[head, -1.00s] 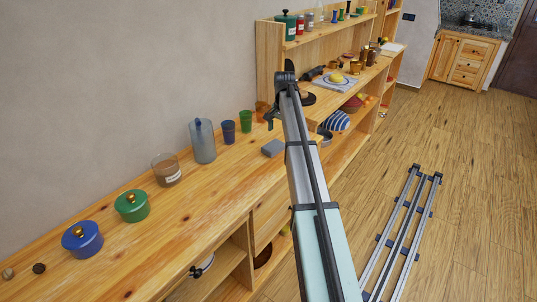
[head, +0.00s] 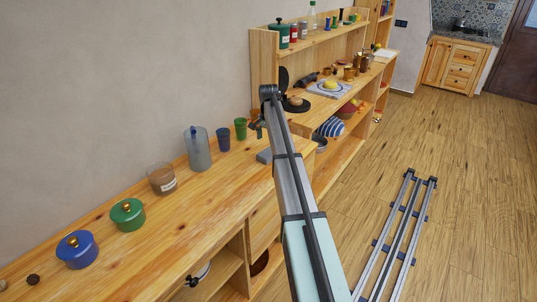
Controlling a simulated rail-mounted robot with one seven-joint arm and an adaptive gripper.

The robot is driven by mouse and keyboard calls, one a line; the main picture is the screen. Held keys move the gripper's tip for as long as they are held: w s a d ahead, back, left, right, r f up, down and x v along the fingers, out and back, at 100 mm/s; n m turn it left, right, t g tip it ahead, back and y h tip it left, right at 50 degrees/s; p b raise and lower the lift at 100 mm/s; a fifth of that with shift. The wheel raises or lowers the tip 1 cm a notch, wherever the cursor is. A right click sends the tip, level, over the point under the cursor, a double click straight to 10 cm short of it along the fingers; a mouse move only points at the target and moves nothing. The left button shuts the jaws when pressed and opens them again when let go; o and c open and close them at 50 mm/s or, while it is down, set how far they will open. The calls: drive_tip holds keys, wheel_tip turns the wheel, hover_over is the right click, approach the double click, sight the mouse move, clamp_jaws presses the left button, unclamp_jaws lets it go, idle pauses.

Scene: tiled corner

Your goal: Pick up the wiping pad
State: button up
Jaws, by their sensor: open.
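A grey block that looks like the wiping pad (head: 264,156) lies on the wooden counter (head: 205,193) near its right edge, in the head view. My arm hides its right part. My gripper (head: 259,131) is small and dark at the far end of my arm. It hangs above and slightly left of the pad in the picture, apart from it as far as I can tell. It is open, with nothing seen between its fingers, though the fingers are hard to make out.
Close left of my gripper stand a green cup (head: 240,129), a blue cup (head: 223,139) and a clear pitcher (head: 197,148). A glass jar (head: 161,179), green pot (head: 128,214) and blue pot (head: 77,250) stand nearer. A shelf unit (head: 265,65) rises behind.

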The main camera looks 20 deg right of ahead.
sight(269, 152)
drive_tip(key=shift+f+p, duration=1.05)
drive_tip(key=shift+f, duration=2.1)
drive_tip(key=c, duration=1)
drive_tip(key=shift+c, duration=0.2)
